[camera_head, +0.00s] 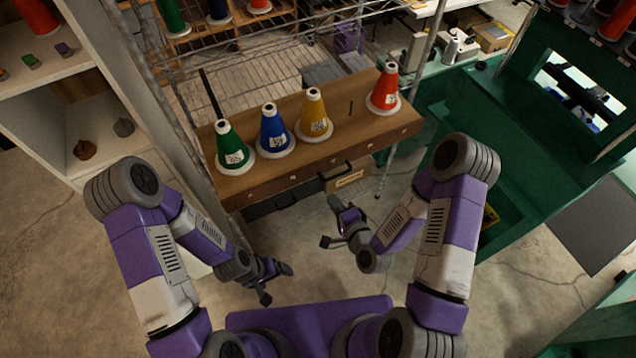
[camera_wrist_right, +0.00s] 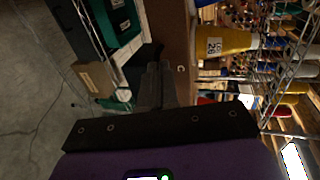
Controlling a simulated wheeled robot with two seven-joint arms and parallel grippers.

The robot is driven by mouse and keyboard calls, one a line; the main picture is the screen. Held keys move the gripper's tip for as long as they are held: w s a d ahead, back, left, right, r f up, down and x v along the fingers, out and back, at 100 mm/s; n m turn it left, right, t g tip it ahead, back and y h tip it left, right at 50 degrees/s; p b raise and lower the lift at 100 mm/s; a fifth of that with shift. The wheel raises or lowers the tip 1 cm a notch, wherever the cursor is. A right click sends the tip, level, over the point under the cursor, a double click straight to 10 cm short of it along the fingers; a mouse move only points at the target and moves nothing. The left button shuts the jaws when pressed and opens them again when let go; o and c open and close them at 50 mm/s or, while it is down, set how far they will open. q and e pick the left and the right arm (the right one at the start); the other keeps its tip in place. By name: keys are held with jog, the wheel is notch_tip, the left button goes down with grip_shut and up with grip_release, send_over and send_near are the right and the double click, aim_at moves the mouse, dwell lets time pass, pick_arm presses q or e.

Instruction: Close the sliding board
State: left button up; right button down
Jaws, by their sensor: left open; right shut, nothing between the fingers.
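The sliding board (camera_head: 345,117) is a brown wooden board sticking out from the wire shelf in the head view. My right gripper (camera_head: 334,201) is shut and empty, just in front of and below the board's front edge. In the right wrist view its fingers (camera_wrist_right: 154,75) point toward the board (camera_wrist_right: 180,40); I cannot tell whether they touch. My left gripper (camera_head: 284,269) is open and empty, low and apart from the board.
A dark drawer (camera_head: 285,200) and a cardboard-coloured box (camera_head: 348,179) sit under the board. A white shelf (camera_head: 75,70) stands at left. A green machine frame (camera_head: 500,120) stands at right. The concrete floor (camera_head: 300,250) before the board is clear except for my arms.

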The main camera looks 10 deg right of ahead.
aim_at(313, 172)
jog(key=b+x, duration=0.1)
jog(key=x, duration=0.2)
jog(key=b+x, duration=0.1)
jog(key=x, duration=0.2)
jog(key=r+b+x, duration=0.1)
jog(key=x, duration=0.3)
jog(key=shift+w+a, duration=0.1)
jog(key=shift+w, duration=0.25)
jog(key=shift+w+b, duration=0.1)
jog(key=shift+b, duration=0.2)
